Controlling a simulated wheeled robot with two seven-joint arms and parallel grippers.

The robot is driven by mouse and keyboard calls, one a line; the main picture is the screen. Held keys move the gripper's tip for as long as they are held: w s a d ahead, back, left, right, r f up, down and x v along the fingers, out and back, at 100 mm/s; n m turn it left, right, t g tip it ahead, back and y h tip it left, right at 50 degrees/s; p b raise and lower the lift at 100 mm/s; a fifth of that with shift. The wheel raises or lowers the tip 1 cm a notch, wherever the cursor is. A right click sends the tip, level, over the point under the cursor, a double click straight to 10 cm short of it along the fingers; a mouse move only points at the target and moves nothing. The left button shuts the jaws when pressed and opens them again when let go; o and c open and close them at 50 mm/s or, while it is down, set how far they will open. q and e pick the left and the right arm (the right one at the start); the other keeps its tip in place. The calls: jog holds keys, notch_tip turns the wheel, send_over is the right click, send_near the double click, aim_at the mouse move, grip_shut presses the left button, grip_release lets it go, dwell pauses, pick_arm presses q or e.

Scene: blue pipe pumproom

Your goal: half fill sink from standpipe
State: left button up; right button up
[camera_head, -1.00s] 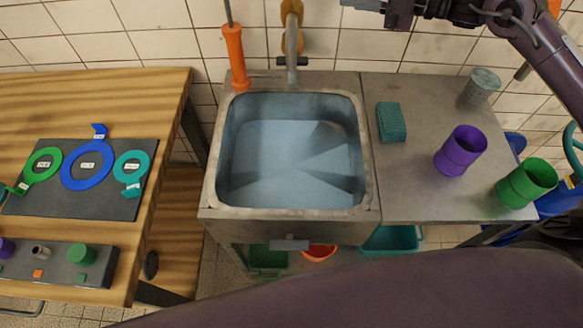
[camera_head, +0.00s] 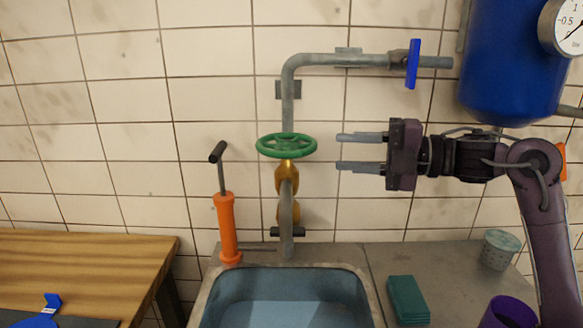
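The sink (camera_head: 213,300) is at the bottom centre, and pale blue water (camera_head: 290,314) shows in its basin; only its back part is in view. The standpipe (camera_head: 287,215) rises behind it, with a brass body and a green handwheel (camera_head: 286,146) on top. My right gripper (camera_head: 340,152) is open and empty, its two fingers pointing left. It is just right of the handwheel, with a visible gap in the picture. My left gripper is not in view.
An orange hand pump (camera_head: 227,228) stands left of the standpipe. A grey pipe with a blue lever (camera_head: 413,64) runs above my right gripper. A blue tank (camera_head: 512,70) with a gauge (camera_head: 566,26) hangs at the upper right. A teal sponge (camera_head: 408,300) and grey cup (camera_head: 498,250) sit on the counter.

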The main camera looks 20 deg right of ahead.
aim_at(314, 150)
jog(key=p+x, duration=0.2)
jog(key=x, duration=0.4)
jog(key=shift+a+r+p, duration=0.1)
jog(key=shift+a+p, duration=0.05)
jog(key=shift+p, duration=0.25)
jog(key=shift+w+a, duration=0.5)
grip_shut()
